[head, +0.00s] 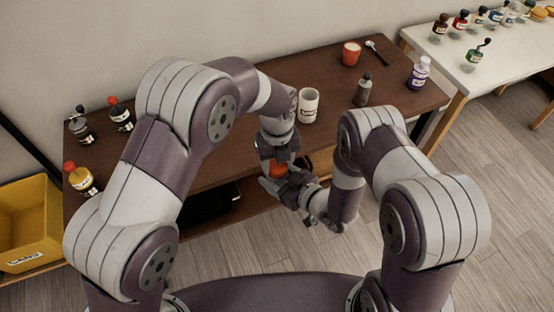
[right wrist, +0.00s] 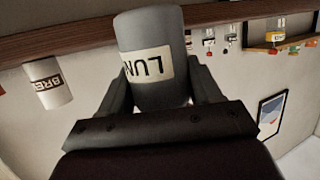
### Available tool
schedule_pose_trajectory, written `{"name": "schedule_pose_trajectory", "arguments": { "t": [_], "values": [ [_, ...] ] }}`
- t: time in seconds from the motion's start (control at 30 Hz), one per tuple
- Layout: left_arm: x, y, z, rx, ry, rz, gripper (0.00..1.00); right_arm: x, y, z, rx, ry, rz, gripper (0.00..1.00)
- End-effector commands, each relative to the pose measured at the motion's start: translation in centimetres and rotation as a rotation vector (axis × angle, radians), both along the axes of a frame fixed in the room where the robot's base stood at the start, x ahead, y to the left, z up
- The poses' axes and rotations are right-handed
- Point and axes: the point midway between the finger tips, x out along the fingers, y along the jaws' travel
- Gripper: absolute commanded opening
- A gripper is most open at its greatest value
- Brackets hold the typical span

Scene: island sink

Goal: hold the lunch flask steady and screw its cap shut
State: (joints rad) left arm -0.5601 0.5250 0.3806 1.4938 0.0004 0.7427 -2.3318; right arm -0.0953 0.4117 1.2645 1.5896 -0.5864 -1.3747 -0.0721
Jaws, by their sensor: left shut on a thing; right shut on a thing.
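The lunch flask (right wrist: 155,45) is a grey cylinder with a pale label reading "LUN", upside down in the right wrist view. My right gripper (right wrist: 160,92) is shut on it, with one finger on each side. In the head view the flask is mostly hidden by my grippers. An orange cap (head: 279,169) shows at the front edge of the brown table. My left gripper (head: 278,163) comes down from above and is shut on the cap. My right gripper (head: 290,187) is just below. Whether the cap's threads meet the flask cannot be seen.
A white mug (head: 308,106) stands behind my grippers. A grey bottle (head: 363,91), red cup (head: 351,54), spoon (head: 377,50) and purple bottle (head: 418,74) are farther right. Several bottles stand at the left end, beside a yellow bin (head: 32,222). A white table (head: 500,62) holds more bottles.

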Motion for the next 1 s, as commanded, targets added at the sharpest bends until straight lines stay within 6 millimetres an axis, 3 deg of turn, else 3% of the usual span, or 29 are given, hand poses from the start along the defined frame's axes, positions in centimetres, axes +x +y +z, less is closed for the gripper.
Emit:
{"name": "schedule_pose_trajectory", "arguments": {
  "t": [0.1,0.2,0.5,0.53,0.6,0.87,1.0],
  "values": [
    [0.1,0.0,0.0,-0.001,-0.001,-0.274,0.24,0.0,0.0,0.0,0.0,0.0,-0.001,0.0],
    [0.1,0.0,0.0,-0.001,-0.002,-0.395,0.24,0.0,0.0,0.0,-0.001,0.001,0.0,0.0],
    [0.1,0.0,0.0,-0.001,-0.002,-0.428,0.24,0.0,0.0,0.0,0.0,0.001,0.0,0.0],
    [0.1,0.0,0.0,-0.001,-0.002,-0.428,0.58,0.0,0.0,0.0,0.0,0.001,0.0,0.0],
    [0.1,0.0,0.0,-0.001,-0.002,-0.427,0.77,0.0,0.0,0.0,0.0,0.001,0.0,0.0],
    [0.0,0.0,0.1,0.0,-0.001,-0.426,0.77,0.0,0.0,0.0,0.0,0.0,0.0,0.0],
    [0.1,-0.1,1.5,-0.001,-0.002,-0.426,0.77,0.0,0.0,0.0,0.0,0.0,0.0,0.0]
  ]
}}
